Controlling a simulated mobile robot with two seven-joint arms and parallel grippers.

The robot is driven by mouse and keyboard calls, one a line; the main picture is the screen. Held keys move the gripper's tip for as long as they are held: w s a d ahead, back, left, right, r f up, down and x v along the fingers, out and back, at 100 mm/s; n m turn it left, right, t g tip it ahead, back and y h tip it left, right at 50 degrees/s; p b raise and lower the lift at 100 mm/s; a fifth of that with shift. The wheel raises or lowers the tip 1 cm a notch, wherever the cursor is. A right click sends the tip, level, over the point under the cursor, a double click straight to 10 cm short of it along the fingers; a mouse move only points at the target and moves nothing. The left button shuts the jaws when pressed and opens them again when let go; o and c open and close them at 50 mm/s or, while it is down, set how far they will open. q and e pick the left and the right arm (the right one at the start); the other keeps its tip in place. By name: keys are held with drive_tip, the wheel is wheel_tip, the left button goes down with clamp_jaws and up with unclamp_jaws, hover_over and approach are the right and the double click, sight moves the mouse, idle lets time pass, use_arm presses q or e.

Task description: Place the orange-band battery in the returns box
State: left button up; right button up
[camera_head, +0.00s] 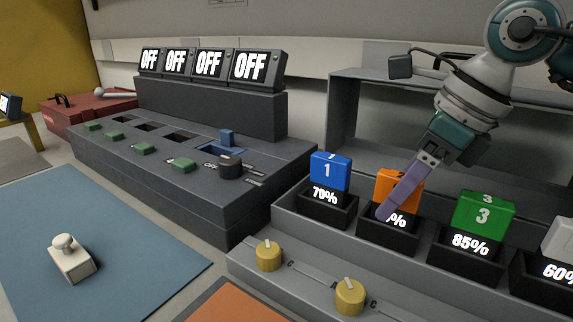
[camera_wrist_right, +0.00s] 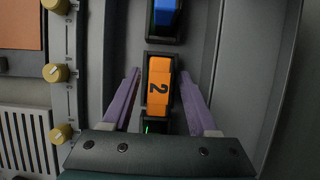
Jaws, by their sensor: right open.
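The orange battery (camera_head: 393,182) sits upright in its charger slot, partly hidden behind my right gripper (camera_head: 398,203). In the right wrist view the orange battery (camera_wrist_right: 159,88) shows a "2" and lies between the two purple fingers of my right gripper (camera_wrist_right: 160,90). The fingers are spread, with a gap on each side of it. Its slot display is partly covered, so only a "%" shows. The left gripper is not in view. I cannot identify a returns box; a red box (camera_head: 88,112) stands at the far left.
A blue battery (camera_head: 329,172) reading 70% and a green battery (camera_head: 482,216) reading 85% flank the orange one. A white battery (camera_head: 560,243) is at the right edge. Yellow knobs (camera_head: 268,256) line the front. A grey console (camera_head: 170,165) with OFF screens stands left. A shelf stands behind.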

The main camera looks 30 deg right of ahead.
drive_tip(key=v, duration=1.2)
drive_tip(key=shift+p, duration=0.3)
